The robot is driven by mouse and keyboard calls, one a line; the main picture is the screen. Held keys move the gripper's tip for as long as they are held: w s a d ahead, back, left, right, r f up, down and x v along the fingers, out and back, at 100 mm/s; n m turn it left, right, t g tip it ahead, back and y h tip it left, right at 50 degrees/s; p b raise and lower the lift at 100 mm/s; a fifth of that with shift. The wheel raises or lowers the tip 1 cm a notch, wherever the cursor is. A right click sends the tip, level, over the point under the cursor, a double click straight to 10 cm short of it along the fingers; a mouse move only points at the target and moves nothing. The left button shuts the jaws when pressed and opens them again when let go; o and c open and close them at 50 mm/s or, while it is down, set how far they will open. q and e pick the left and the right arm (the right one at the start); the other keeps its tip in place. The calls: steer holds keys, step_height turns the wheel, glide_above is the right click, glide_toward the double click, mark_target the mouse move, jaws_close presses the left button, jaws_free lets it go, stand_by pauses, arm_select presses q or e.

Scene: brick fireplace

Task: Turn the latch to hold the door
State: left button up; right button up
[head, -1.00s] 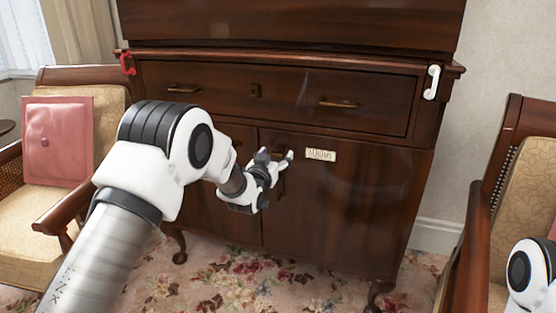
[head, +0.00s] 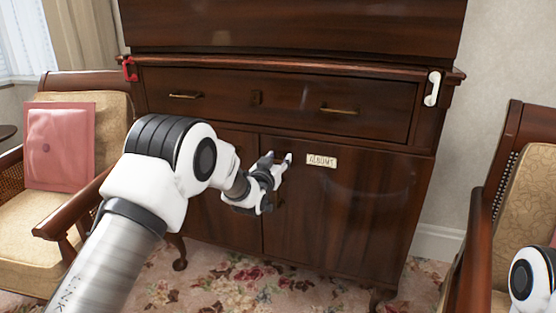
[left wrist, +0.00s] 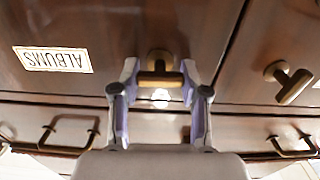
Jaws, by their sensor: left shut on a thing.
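The brass latch (left wrist: 160,75) is a small T-shaped knob on the right lower door (head: 345,215) of the dark wooden cabinet. My left gripper (head: 278,160) is at this door, left of its label. In the left wrist view its two fingers close on the ends of the latch's crossbar, which lies level in that picture. In the head view the fingers and wrist mostly hide the latch. A second brass latch (left wrist: 288,82), slanted in the wrist view, is on the other door. Both doors look closed. My right gripper is not in view.
An ALBUMS label (head: 321,160) is on the right door. Above is a drawer with two brass handles (head: 339,110). A red hook (head: 130,69) and a white hook (head: 432,88) hang at the cabinet's upper corners. Armchairs (head: 55,220) stand on both sides.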

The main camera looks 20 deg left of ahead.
arm_select(q)
steer(key=n+p, duration=0.2)
steer(key=n, duration=0.2)
steer(key=shift+a+r, duration=0.1)
steer(key=shift+r, duration=0.05)
steer(key=n+p, duration=0.2)
steer(key=n, duration=0.2)
steer(key=shift+n, duration=0.3)
steer(key=n+p, duration=0.1)
steer(key=n, duration=0.1)
steer(key=n+p, duration=0.1)
steer(key=n, duration=0.1)
steer(key=shift+a+f+n, duration=0.1)
steer(key=shift+f+n, duration=0.1)
steer(key=shift+n, duration=0.1)
steer(key=n, duration=0.4)
steer(key=shift+f+p, duration=0.1)
steer(key=shift+p, duration=0.3)
steer(key=shift+n, duration=0.3)
steer(key=o, duration=1.2)
steer(key=shift+f, duration=0.1)
steer(key=shift+c, duration=0.2)
steer(key=shift+s, duration=0.1)
